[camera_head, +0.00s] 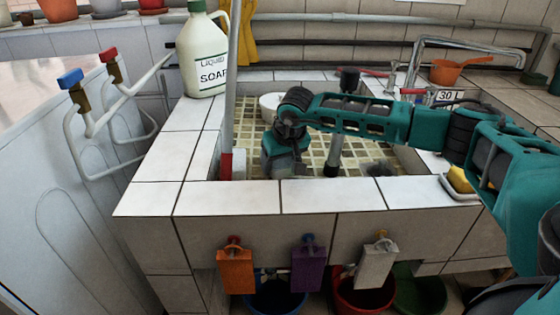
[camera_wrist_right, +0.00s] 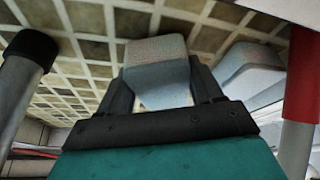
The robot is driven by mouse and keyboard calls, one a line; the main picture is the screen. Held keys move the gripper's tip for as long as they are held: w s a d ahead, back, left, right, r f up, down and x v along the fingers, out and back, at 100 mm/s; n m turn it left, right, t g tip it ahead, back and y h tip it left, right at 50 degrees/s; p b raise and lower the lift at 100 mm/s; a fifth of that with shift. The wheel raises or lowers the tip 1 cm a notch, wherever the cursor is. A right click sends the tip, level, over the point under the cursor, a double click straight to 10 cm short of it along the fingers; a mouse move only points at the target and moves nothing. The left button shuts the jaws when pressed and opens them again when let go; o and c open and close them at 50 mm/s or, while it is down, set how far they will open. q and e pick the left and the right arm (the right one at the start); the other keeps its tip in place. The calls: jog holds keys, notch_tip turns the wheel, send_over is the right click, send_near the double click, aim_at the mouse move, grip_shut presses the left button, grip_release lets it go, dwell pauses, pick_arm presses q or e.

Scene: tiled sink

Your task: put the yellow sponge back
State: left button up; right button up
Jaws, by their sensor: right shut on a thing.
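The yellow sponge (camera_head: 460,179) lies in a white dish (camera_head: 462,194) on the tiled rim at the right of the sink, partly hidden by my right arm. My right gripper (camera_head: 285,160) is down inside the sink, well left of the yellow sponge. In the wrist view the right gripper (camera_wrist_right: 160,68) is shut on a pale grey block (camera_wrist_right: 158,80), which sits between its two dark fingers. The yellow sponge is not seen in the wrist view. My left gripper is not in view.
A second pale block (camera_wrist_right: 248,72) is beside the held one. A red and white pole (camera_head: 229,120) stands at the sink's left, near the soap bottle (camera_head: 203,55). A dark-topped post (camera_head: 336,150) is right of the gripper. The front rim (camera_head: 330,196) is clear.

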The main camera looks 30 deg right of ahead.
jog(key=shift+f+b, duration=0.3)
jog(key=shift+f, duration=0.1)
jog(key=o, duration=0.9)
jog(key=shift+o, duration=0.2)
jog(key=shift+r, duration=0.3)
jog(key=p+v, duration=0.2)
jog(key=v, duration=1)
jog(key=shift+r+p, duration=0.2)
jog(key=shift+p, duration=0.1)
